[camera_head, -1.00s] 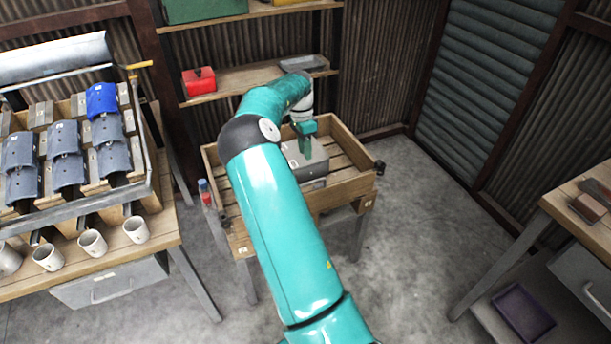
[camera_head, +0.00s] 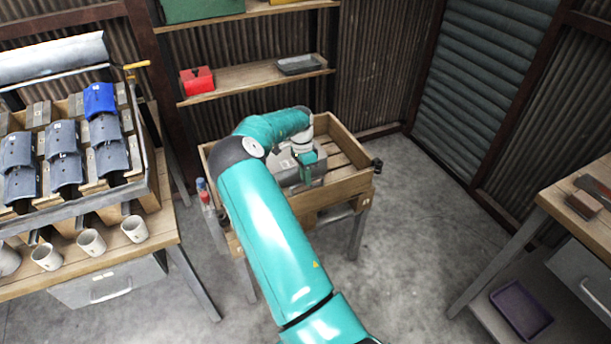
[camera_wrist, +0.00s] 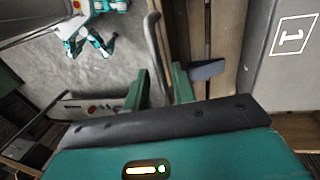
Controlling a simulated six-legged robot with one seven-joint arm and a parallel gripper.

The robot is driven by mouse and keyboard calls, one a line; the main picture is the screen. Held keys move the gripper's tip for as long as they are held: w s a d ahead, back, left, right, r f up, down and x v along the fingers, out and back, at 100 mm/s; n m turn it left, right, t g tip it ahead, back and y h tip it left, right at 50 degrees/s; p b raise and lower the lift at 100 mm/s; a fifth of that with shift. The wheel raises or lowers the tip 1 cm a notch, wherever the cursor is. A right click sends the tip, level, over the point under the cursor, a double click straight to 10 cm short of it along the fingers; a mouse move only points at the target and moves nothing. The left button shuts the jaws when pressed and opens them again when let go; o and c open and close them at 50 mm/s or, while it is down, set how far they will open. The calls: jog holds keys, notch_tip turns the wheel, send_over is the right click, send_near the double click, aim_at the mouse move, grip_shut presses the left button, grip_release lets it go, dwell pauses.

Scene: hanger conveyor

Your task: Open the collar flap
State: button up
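My gripper (camera_wrist: 161,84) shows in the wrist view with its two green fingers apart. A thin, curved grey metal strip (camera_wrist: 153,38) runs down into the gap between them; I cannot tell whether they touch it. A dark grey tab (camera_wrist: 207,70) sticks out just right of the right finger. A grey box (camera_wrist: 284,75) with a white label marked 1 is further right. In the head view the grey box (camera_head: 283,172) sits in a wooden crate, and my gripper (camera_head: 305,182) is low beside it, partly hidden. I cannot identify the collar flap for certain.
The wooden crate (camera_head: 347,187) stands on a legged table. A rack (camera_head: 143,200) of dark and bright blue pieces is at left, above several mugs (camera_head: 91,241). A shelf (camera_head: 243,80) holds a red box (camera_head: 197,80) and grey tray (camera_head: 298,65). The floor (camera_head: 411,240) at right is clear.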

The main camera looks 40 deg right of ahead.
grip_shut()
